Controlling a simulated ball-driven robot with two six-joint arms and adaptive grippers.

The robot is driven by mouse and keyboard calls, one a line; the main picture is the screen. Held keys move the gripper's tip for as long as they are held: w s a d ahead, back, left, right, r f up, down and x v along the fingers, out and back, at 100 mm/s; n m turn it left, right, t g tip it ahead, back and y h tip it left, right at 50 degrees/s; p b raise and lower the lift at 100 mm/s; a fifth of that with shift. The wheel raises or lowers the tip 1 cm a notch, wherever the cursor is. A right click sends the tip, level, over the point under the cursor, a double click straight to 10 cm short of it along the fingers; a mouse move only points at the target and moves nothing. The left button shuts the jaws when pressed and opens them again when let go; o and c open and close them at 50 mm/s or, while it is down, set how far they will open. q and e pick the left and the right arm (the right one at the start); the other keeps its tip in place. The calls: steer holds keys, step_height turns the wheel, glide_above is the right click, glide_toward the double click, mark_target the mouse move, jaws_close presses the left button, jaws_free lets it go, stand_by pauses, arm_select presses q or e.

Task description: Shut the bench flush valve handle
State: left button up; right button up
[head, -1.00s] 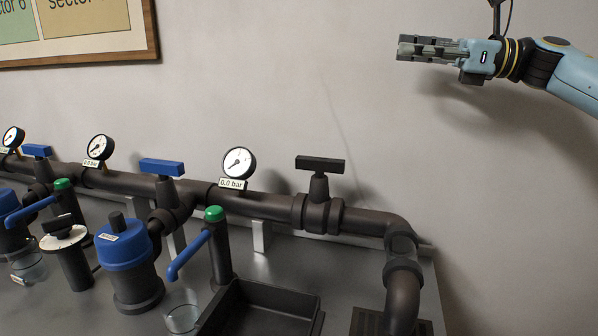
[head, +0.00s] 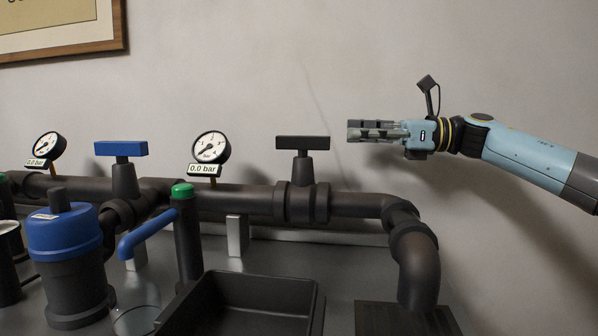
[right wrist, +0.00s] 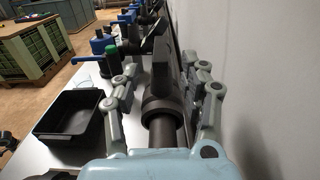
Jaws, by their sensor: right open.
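The flush valve's black T-shaped handle (head: 302,143) stands upright on the dark pipe, near its right end. Its bar lies along the pipe. My right gripper (head: 352,131) is to the right of the handle, at about the same height, pointing left at it. The gripper is open and empty, with a gap between it and the handle in the head view. In the right wrist view the handle (right wrist: 161,62) shows end-on between the spread fingers, ahead of them. My left gripper is not in view.
A pressure gauge (head: 210,147) reading 0.0 bar and a blue valve handle (head: 121,149) stand to the left. A black tray (head: 318,300), a green-topped tap (head: 189,240) and a blue-topped filter (head: 66,232) are on the bench. The wall is close behind the pipe.

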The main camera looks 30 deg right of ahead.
steer(key=shift+f, duration=0.85)
steer(key=shift+w+a+b, duration=0.15)
steer(key=shift+b, duration=0.15)
glide_toward(277, 139)
steer(key=x, duration=0.3)
steer(key=w+x, duration=0.1)
steer(key=x, duration=0.1)
steer(key=shift+d+f, duration=0.1)
steer(key=shift+d, duration=0.15)
jaws_close()
